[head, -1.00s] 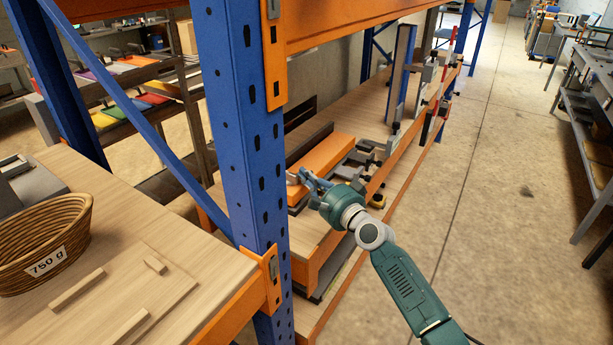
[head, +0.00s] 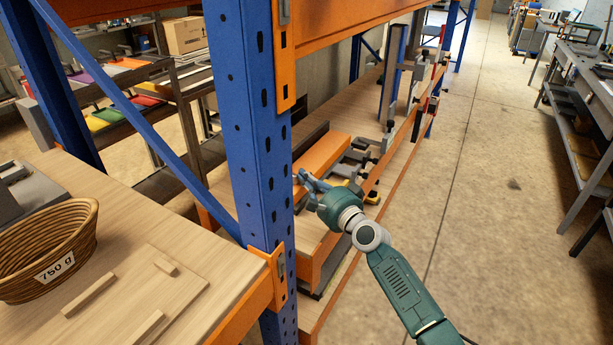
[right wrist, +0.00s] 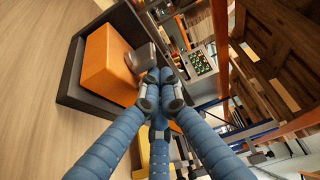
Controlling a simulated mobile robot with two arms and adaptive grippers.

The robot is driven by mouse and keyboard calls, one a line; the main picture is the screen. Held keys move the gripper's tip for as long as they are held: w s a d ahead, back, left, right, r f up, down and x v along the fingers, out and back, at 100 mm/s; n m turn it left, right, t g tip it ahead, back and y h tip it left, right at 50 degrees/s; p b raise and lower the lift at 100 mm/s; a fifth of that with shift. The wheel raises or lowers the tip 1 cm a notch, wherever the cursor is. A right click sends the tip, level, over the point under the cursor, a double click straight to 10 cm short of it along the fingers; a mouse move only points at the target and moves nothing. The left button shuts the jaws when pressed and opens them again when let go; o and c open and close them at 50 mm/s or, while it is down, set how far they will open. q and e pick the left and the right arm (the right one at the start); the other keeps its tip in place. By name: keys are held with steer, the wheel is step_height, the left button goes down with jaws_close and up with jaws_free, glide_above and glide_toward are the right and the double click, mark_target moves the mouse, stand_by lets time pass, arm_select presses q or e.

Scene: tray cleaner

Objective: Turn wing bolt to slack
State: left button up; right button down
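My right gripper (head: 304,179) is beside the front end of an orange block (head: 322,154) on the rack's wooden shelf. In the right wrist view, its blue fingers (right wrist: 160,78) come together at the tips, with nothing clearly visible between them. The orange block (right wrist: 107,66) sits in a dark frame (right wrist: 72,62) there. A grey stubby part (right wrist: 140,59) sticks out by the block, just left of the fingertips; whether they touch is unclear. I cannot pick out the wing bolt for certain. My left gripper is not in view.
A blue rack post (head: 262,150) stands left of my right arm. Grey metal fittings (head: 357,158) lie right of the block. A basket marked 750 g (head: 45,250) sits on the near shelf. The concrete floor (head: 500,200) to the right is clear.

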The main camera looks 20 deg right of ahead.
mark_target(296, 191)
steer(key=shift+s+a+p, duration=0.3)
steer(key=shift+s+a, duration=0.3)
steer(key=shift+a, duration=0.15)
steer(key=shift+s+a, duration=0.2)
steer(key=shift+a, duration=0.7)
steer(key=shift+s+a+p, duration=0.1)
steer(key=shift+a+p, duration=0.15)
steer(key=shift+p, duration=0.05)
